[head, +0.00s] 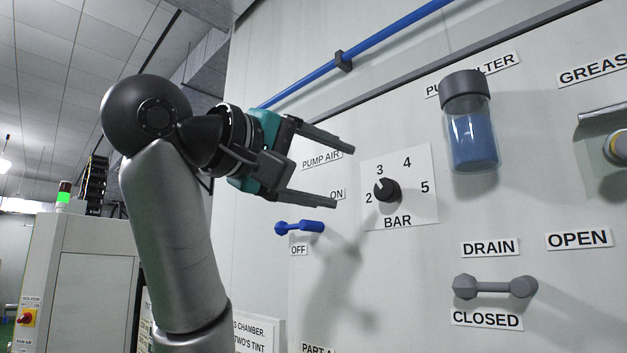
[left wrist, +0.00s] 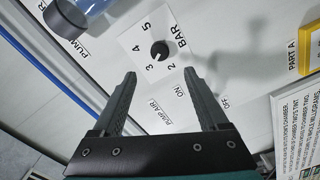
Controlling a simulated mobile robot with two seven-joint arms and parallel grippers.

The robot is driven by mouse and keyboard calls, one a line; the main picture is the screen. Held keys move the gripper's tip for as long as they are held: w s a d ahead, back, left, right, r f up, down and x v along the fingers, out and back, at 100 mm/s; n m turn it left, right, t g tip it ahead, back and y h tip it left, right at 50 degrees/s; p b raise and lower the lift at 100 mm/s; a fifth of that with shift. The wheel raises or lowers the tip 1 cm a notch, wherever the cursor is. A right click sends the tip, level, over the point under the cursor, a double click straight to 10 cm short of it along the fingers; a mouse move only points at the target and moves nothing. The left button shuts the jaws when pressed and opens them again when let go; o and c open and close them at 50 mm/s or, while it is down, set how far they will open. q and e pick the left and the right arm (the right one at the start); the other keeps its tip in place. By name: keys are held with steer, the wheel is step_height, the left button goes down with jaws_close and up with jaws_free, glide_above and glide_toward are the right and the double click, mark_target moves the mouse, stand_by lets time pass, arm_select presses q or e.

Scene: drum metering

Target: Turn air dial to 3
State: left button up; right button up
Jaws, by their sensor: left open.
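The air dial is a black round knob (head: 387,189) on a white square plate (head: 420,212) marked 2, 3, 4, 5 and BAR. Its small pale mark points up and left, seemingly between 2 and 3; the exact setting is hard to read. The knob also shows in the left wrist view (left wrist: 160,50), beyond the fingertips. My left gripper (head: 343,175) is open and empty, its two fingers pointing at the panel, left of the knob and apart from it. In the left wrist view its fingertips (left wrist: 160,74) spread wider than the knob. My right gripper is in neither view.
A blue pump air lever (head: 300,227) sits below my gripper between ON and OFF labels. A filter bowl (head: 472,135) with blue contents hangs right of the dial. A grey drain lever (head: 493,287) is below right. A yellow-edged part A item (left wrist: 309,50) shows in the wrist view.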

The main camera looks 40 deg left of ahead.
arm_select(q)
steer(key=shift+s+a+b, duration=0.15)
steer(key=shift+s+b, duration=0.2)
steer(key=shift+s, duration=0.95)
